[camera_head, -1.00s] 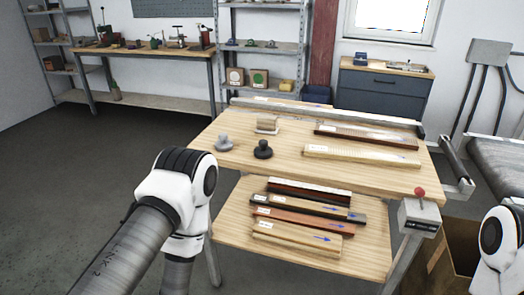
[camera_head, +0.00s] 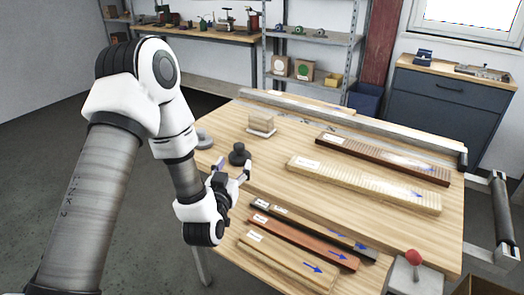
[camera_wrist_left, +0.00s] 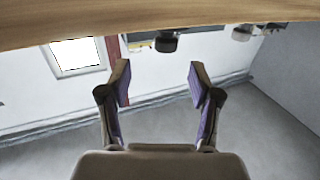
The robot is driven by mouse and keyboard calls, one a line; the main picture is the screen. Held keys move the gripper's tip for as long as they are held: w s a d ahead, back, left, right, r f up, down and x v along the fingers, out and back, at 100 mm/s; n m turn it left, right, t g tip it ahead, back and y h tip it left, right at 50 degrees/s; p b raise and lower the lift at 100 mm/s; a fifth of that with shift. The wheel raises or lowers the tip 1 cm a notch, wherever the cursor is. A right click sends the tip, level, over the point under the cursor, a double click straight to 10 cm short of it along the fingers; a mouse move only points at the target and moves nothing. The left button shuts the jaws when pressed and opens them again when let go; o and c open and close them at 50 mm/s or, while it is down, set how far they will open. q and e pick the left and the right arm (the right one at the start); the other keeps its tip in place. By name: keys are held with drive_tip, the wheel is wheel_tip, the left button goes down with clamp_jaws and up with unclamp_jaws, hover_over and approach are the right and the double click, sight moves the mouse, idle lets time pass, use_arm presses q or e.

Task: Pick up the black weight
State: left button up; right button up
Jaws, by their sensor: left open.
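The black weight (camera_head: 239,155) is a dark round piece with a knob on top. It stands upright on the wooden tabletop near its left front edge. My left gripper (camera_head: 232,168) is open and empty, just in front of the weight and apart from it. In the left wrist view the scene is upside down. There the black weight (camera_wrist_left: 166,42) lies beyond the gap between the open fingers (camera_wrist_left: 160,82). My right gripper is not in view.
A grey weight (camera_head: 203,137) stands left of the black one, partly behind my left arm. A pale block (camera_head: 261,126) stands behind. Long wooden strips (camera_head: 362,186) lie to the right. A lower shelf holds more strips (camera_head: 304,242). A red knob (camera_head: 413,257) is at front right.

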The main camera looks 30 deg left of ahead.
sight(237, 149)
use_arm(q)
drive_tip(key=w+a, duration=0.1)
drive_tip(key=w, duration=0.1)
drive_tip(key=w+a, duration=0.1)
drive_tip(key=shift+w+a+p, duration=0.15)
drive_tip(key=shift+w+p, duration=0.2)
drive_tip(key=shift+w, duration=0.05)
drive_tip(key=shift+w+a+r, duration=0.1)
drive_tip(key=shift+w+r, duration=0.1)
drive_tip(key=shift+r, duration=0.1)
drive_tip(key=x, duration=0.2)
drive_tip(key=p+x, duration=0.1)
drive_tip(key=x, duration=0.1)
drive_tip(key=shift+w+f, duration=0.1)
drive_tip(key=shift+w, duration=0.1)
drive_tip(key=shift+w+f, duration=0.1)
drive_tip(key=shift+s, duration=0.2)
drive_tip(key=shift+c, duration=1.3)
clamp_jaws()
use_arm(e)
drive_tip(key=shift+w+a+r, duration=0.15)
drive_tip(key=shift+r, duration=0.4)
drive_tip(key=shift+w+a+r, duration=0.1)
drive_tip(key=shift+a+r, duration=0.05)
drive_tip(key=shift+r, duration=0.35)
